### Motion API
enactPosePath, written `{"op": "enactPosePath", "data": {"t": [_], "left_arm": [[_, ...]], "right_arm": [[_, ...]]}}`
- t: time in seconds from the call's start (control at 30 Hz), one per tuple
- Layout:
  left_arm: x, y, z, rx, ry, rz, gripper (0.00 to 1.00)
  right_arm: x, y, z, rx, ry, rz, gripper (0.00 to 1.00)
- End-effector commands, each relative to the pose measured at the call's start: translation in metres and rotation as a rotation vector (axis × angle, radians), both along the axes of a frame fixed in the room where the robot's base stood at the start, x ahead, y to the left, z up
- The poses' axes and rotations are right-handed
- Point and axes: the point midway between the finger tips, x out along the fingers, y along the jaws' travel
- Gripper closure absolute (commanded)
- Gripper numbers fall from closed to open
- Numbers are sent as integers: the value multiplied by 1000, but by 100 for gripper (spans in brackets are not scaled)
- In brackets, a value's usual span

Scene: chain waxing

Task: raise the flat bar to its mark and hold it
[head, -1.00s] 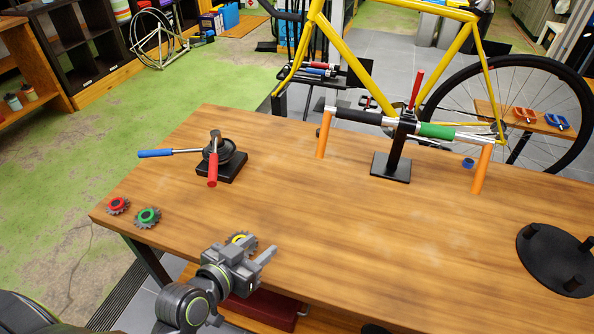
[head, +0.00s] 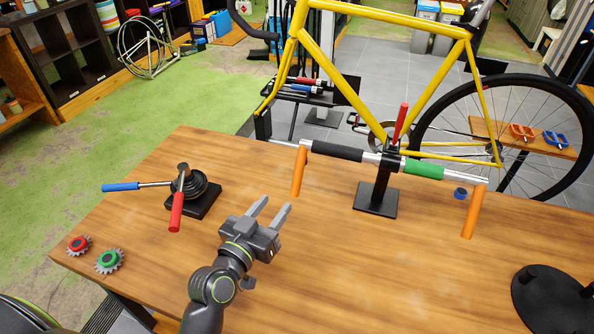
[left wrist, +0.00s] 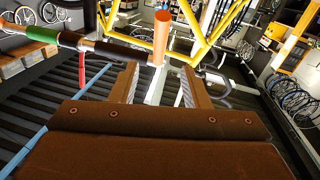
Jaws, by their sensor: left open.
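The flat bar (head: 336,150) is a silver tube with a black grip and a green grip (head: 424,169). It sits across a black stand (head: 377,188) with a red lever (head: 400,123), on the table's far side. An orange piece is at its left end (head: 298,172) and another at its right end (head: 473,211). My left gripper (head: 270,212) is open and empty, in front of and left of the bar, apart from it. In the left wrist view the orange end piece (left wrist: 160,38) appears beyond the open fingers (left wrist: 157,85). No mark can be made out. My right gripper is not in view.
A black-based tool with blue and red handles (head: 200,203) stands on the left of the wooden table (head: 330,270). Red (head: 78,245) and green (head: 109,261) cogs lie at the left edge. A black disc stand (head: 550,300) is at right. A yellow bicycle (head: 330,68) stands behind.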

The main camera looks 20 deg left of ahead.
Motion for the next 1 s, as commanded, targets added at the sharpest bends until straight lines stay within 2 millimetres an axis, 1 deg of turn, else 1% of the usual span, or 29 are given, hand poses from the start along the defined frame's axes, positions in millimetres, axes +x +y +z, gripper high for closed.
{"op": "enactPosePath", "data": {"t": [0.03, 0.07, 0.17, 0.33, 0.43, 0.8, 1.0], "left_arm": [[9, -2, 3, 0, 0, -2, 58], [13, -2, 3, 0, 1, -2, 58], [28, -5, 3, 1, 0, -2, 58], [53, -9, 3, 0, 0, -2, 58], [68, -11, 2, 2, 0, -2, 58], [119, -19, 1, 1, 1, -1, 58], [135, -22, 1, 1, 1, -1, 58]], "right_arm": [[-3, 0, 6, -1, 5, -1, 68], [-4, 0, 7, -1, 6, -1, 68], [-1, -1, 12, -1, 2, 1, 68], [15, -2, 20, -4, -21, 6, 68], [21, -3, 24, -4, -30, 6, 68], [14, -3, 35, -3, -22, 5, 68], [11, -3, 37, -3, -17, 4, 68]]}}
